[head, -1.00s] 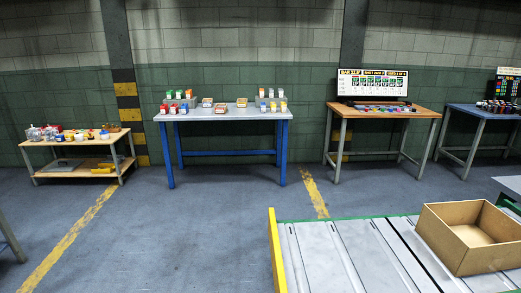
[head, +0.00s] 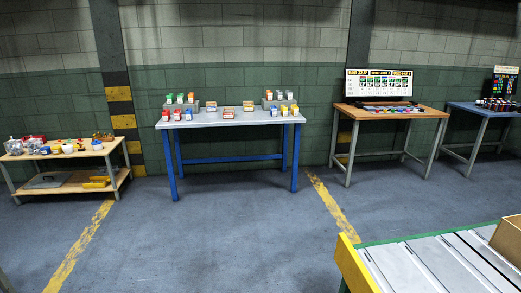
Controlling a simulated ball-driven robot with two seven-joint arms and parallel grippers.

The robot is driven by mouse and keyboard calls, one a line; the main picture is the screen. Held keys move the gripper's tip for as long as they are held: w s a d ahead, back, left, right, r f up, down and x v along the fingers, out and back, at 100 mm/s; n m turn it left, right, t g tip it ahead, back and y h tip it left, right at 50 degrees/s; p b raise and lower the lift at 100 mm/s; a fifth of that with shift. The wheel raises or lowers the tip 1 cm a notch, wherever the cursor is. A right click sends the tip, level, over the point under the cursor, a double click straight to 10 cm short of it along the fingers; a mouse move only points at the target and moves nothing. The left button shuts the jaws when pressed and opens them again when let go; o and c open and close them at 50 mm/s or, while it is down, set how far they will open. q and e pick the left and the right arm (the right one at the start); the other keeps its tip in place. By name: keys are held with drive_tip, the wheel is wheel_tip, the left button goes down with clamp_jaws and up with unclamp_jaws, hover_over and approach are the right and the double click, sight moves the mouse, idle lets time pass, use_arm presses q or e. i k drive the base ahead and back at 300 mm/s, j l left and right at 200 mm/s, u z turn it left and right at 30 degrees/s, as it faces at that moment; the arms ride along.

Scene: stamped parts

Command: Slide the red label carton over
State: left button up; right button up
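Several small cartons stand on the blue-legged table (head: 215,120) against the back wall in the head view. Some at its front left have red on them, such as a red and white carton (head: 177,114). From here I cannot tell which of these is the red label carton. Neither of my grippers is in view.
A wooden bench (head: 95,153) with mixed parts stands at the left. A wooden-topped table (head: 425,111) with a sign board (head: 379,84) is at the right. A conveyor (head: 425,265) with a cardboard box (head: 508,240) fills the lower right. The floor before the blue-legged table is clear.

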sight(228, 113)
drive_tip(key=i+j, duration=0.2)
drive_tip(key=i, duration=0.2)
drive_tip(key=i+j+z, duration=0.1)
drive_tip(key=i+j, duration=0.15)
drive_tip(key=i, duration=0.15)
drive_tip(key=i+j, duration=0.25)
drive_tip(key=i+l+z, duration=0.1)
drive_tip(key=i, duration=0.9)
drive_tip(key=i+l, duration=0.1)
drive_tip(key=i, duration=0.9)
drive_tip(key=i+l+z, duration=0.1)
drive_tip(key=i+l, duration=0.35)
